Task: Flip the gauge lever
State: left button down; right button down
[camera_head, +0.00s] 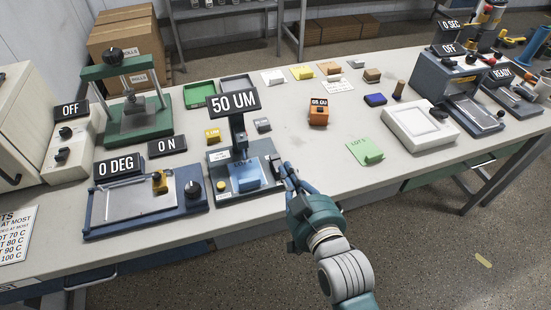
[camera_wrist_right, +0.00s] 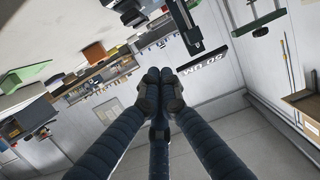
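The gauge (camera_head: 237,133) stands near the front edge of the table, with a dark base, a column and a sign reading 50 UM (camera_head: 233,102). A light-blue block (camera_head: 245,178) sits on its base under the column. My right gripper (camera_head: 289,172) is at the right side of the gauge base, close to a small dark part there; I cannot tell if they touch or if that part is the lever. In the right wrist view the fingers (camera_wrist_right: 161,78) are together with nothing visible between them, and the gauge sign (camera_wrist_right: 210,71) appears upside down. My left gripper is not in view.
Left of the gauge is a blue plate device marked 0 DEG (camera_head: 130,200). A green press (camera_head: 137,120) stands behind it. An orange meter (camera_head: 318,115), a green LOT card (camera_head: 362,152) and a white device (camera_head: 420,124) lie to the right. The table between them is clear.

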jog(key=p, duration=0.2)
send_over(276, 166)
jog(key=shift+s+f, duration=0.25)
jog(key=shift+f, duration=0.6)
jog(key=f, duration=0.3)
jog(key=shift+w+f, duration=0.25)
jog(key=shift+w, duration=0.05)
jog(key=shift+f, duration=0.45)
